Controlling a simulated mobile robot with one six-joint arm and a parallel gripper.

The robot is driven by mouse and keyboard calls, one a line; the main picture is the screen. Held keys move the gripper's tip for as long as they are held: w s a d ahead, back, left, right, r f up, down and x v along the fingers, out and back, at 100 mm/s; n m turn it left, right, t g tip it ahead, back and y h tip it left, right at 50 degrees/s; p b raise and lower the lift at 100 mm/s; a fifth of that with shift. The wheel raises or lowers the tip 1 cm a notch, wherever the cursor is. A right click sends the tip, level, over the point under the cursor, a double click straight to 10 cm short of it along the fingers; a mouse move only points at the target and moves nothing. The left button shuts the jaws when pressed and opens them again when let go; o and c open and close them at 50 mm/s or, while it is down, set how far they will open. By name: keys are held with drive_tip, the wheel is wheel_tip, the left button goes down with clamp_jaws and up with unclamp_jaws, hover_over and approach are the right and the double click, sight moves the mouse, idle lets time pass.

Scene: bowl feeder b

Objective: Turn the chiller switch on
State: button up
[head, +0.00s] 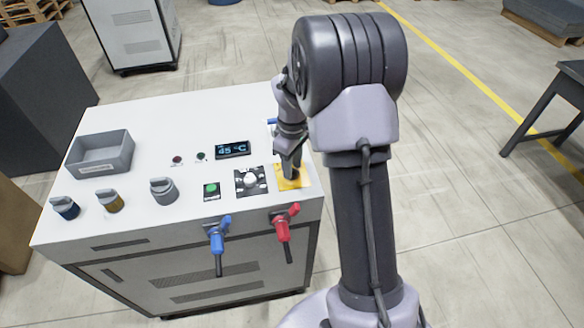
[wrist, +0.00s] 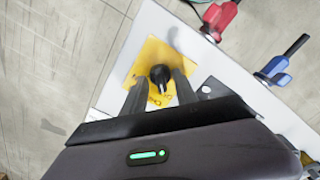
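A black rotary switch (wrist: 160,75) with a pointed handle sits on a yellow plate (wrist: 147,58) in the wrist view. The plate (head: 299,184) also shows at the right front corner of the white cabinet top in the head view, where my gripper hides the switch. My gripper (wrist: 160,79) is open above the plate, one finger on each side of the switch, with gaps showing between fingers and handle. In the head view, my gripper (head: 290,171) points down at the plate. I cannot tell how far the fingertips reach down around the handle.
Left of the plate are a dial (head: 250,181), a green button (head: 211,190) and a display (head: 233,149) reading 45 °C. Blue (head: 217,232) and red (head: 283,225) valve handles stick out in front. A grey tray (head: 100,153) and several knobs stand at left.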

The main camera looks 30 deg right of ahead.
clamp_jaws()
drive_tip(key=shift+m, duration=0.3)
drive_tip(key=m, duration=0.3)
drive_tip(key=shift+m+p, duration=0.35)
drive_tip(key=shift+m, duration=0.05)
drive_tip(key=m, duration=0.9)
drive_tip(key=shift+m+b, duration=0.6)
drive_tip(key=shift+m, duration=1.6)
